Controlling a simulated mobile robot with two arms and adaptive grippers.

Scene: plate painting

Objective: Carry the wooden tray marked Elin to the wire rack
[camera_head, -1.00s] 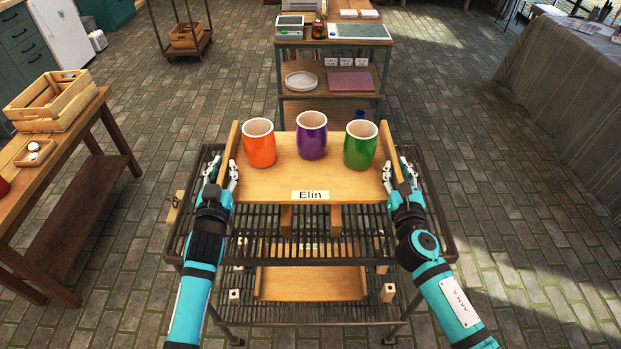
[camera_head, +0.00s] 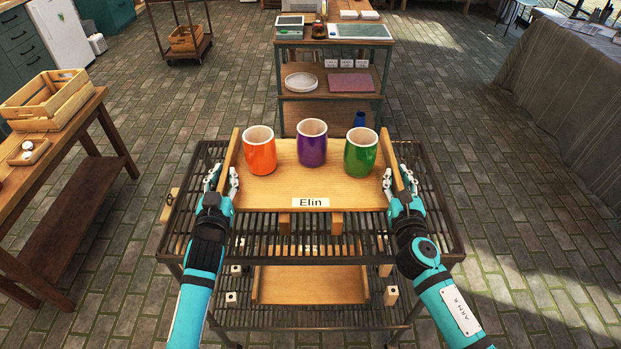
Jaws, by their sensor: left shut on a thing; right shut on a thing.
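The wooden tray (camera_head: 275,193) marked Elin (camera_head: 311,202) is level over the top of the dark wire rack (camera_head: 260,248). It carries an orange cup (camera_head: 260,155), a purple cup (camera_head: 312,147) and a green cup (camera_head: 360,156), all upright. My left gripper (camera_head: 222,180) is shut on the tray's left side wall. My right gripper (camera_head: 400,180) is shut on its right side wall. Two wooden blocks (camera_head: 285,222) (camera_head: 336,222) show below the tray's front edge. I cannot tell whether the tray touches the rack or blocks.
Another wooden tray (camera_head: 310,285) and small pale blocks (camera_head: 391,295) are on the rack's lower shelf. A wooden table with a slatted crate (camera_head: 55,98) stands left. A shelf unit (camera_head: 335,62) stands behind the rack. A cloth-covered table (camera_head: 560,85) is at right.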

